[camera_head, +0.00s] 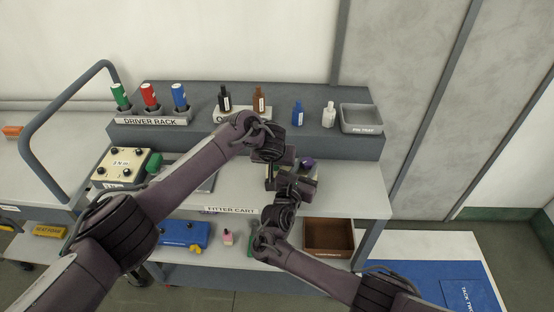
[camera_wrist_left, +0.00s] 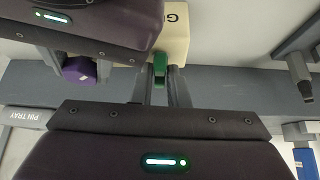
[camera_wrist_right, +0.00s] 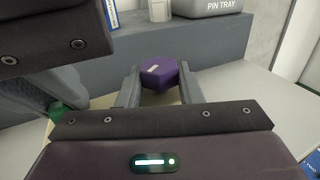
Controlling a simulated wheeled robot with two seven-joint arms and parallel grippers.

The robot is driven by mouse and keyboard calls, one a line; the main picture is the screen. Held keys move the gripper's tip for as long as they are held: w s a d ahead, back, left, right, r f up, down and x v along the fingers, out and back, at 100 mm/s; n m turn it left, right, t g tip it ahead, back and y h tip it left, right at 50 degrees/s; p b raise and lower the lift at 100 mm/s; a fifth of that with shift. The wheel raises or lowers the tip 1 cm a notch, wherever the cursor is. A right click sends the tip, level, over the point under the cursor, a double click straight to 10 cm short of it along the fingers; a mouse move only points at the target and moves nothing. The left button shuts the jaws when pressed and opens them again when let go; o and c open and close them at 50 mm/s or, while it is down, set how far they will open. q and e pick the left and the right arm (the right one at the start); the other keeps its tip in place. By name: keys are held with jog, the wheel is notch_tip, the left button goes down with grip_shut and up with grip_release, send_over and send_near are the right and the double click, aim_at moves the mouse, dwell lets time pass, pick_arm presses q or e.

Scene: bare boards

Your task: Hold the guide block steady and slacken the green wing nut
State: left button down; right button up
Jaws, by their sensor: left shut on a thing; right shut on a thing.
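The cream guide block (camera_wrist_left: 176,30) shows in part in the left wrist view, and a strip of it lies between the right fingers in the right wrist view (camera_wrist_right: 150,99). In the head view the grippers are close together and hide most of the block and nut.
The raised shelf behind carries a driver rack (camera_head: 150,121), several bottles and a pin tray (camera_head: 361,118). A torque box (camera_head: 120,166) and green-handled tool (camera_head: 154,163) stand left. A brown bin (camera_head: 328,236) is below. The cart top's right side is clear.

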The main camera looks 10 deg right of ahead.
pick_arm(q)
jog(key=c, duration=1.6)
grip_release()
jog(key=shift+o, duration=0.2)
jog(key=shift+r, duration=0.1)
jog(key=shift+r, duration=2.9)
jog(key=shift+r, duration=0.1)
jog(key=v, duration=0.7)
jog(key=shift+s+r, duration=0.1)
